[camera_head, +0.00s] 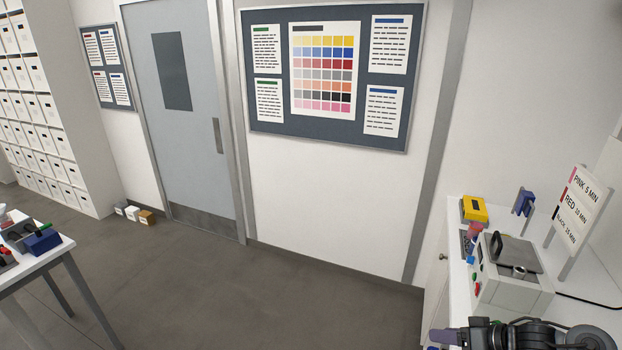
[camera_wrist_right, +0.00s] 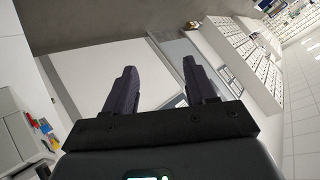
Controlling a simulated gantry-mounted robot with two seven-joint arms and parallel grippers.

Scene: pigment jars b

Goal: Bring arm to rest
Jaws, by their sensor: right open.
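My right gripper (camera_head: 446,337) shows at the bottom right edge of the head view, with my dark arm behind it, in front of the white counter. In the right wrist view my right gripper (camera_wrist_right: 159,68) has its two dark purple fingers apart, with nothing between them. My left gripper is in neither view.
The white counter at right carries a pale machine with a grey lid (camera_head: 512,283), a yellow box (camera_head: 474,209), a blue item (camera_head: 523,202) and a timing sign (camera_head: 578,208). A table (camera_head: 52,255) with tools stands at left. The grey floor (camera_head: 270,300) between is clear.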

